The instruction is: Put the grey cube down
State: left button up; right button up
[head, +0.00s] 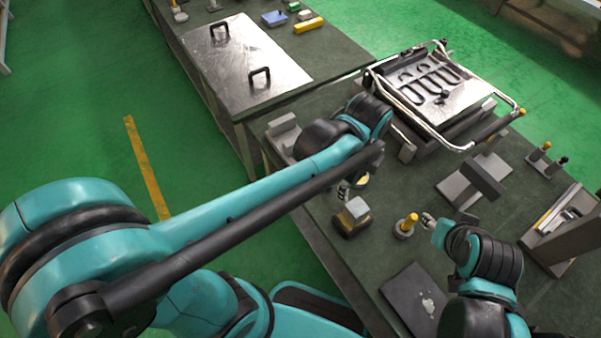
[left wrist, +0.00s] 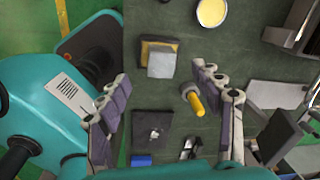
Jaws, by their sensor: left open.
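The grey cube (head: 357,207) rests on a dark block with a yellow top (head: 350,224), near the table's front edge. In the left wrist view the cube (left wrist: 161,65) sits on the same block, its yellow top (left wrist: 168,45) partly covered. My left gripper (left wrist: 160,95) is open, its two fingers wide apart and nothing between the tips. The cube shows in the gap, beyond the fingertips and apart from them. In the head view my left forearm hides most of that gripper. My right gripper (head: 429,220) is to the right of the cube; its finger opening is unclear.
A yellow-handled peg (head: 405,226) stands right of the cube, close to my left gripper's right finger. A round yellow-topped tin (left wrist: 211,13) is behind the block. A dark plate (head: 414,298) lies in front.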

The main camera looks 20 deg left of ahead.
pick_arm(q)
jog(key=s+a+r+n+t, duration=0.1)
jog(key=s+a+n+t, duration=0.1)
jog(key=a+n, duration=0.5)
jog(key=s+a+r+n+t, duration=0.1)
jog(key=s+a+n+t, duration=0.2)
jog(key=a+n, duration=0.4)
jog(key=n+t, duration=0.1)
jog(key=n, duration=0.6)
jog(key=shift+a+r, duration=0.25)
jog(key=shift+a, duration=0.15)
jog(key=shift+s, duration=0.1)
jog(key=shift+f+b, duration=0.75)
jog(key=shift+f, duration=0.05)
